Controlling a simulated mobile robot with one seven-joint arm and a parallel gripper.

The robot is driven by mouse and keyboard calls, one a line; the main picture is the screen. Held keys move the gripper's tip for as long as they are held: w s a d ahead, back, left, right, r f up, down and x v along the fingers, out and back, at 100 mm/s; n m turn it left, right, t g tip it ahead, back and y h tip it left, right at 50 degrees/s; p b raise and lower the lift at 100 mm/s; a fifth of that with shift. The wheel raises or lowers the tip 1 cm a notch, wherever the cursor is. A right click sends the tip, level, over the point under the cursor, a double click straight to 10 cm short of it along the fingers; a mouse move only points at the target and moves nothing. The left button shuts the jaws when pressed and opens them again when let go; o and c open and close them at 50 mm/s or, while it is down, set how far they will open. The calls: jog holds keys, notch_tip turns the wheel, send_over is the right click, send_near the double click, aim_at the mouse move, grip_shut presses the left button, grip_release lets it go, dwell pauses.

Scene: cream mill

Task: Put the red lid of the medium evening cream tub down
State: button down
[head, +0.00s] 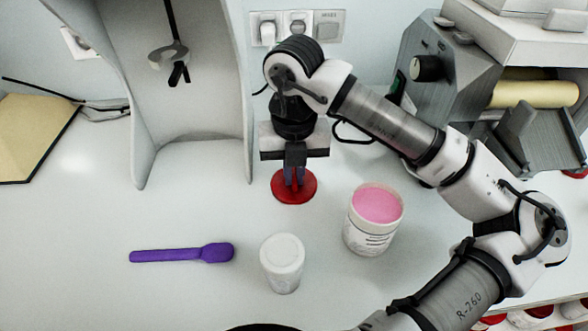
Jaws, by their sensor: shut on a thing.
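My gripper (294,184) points down at the middle of the table's back part, in front of the wall sockets. It is shut on the red lid (294,195), a flat round disc just below the fingers. I cannot tell whether the lid touches the table or hangs slightly above it. An open white tub (368,240) filled with pink cream stands to the right of the lid and nearer the front. Its printed label shows but is too small to read.
A closed white jar (282,265) stands in front of the lid. A purple spatula (182,253) lies to the left. A grey machine (450,80) with a yellow roll stands at the back right. A curved white stand (188,100) is at the back left. The left tabletop is mostly clear.

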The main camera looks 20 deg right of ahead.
aim_at(294, 175)
jog(key=shift+f, duration=0.2)
jog(key=c, duration=1.5)
grip_release()
jog(key=shift+r, duration=0.1)
jog(key=shift+c, duration=0.2)
notch_tip(294, 175, up, 12)
jog(key=shift+r+b, duration=0.15)
jog(key=shift+b, duration=0.15)
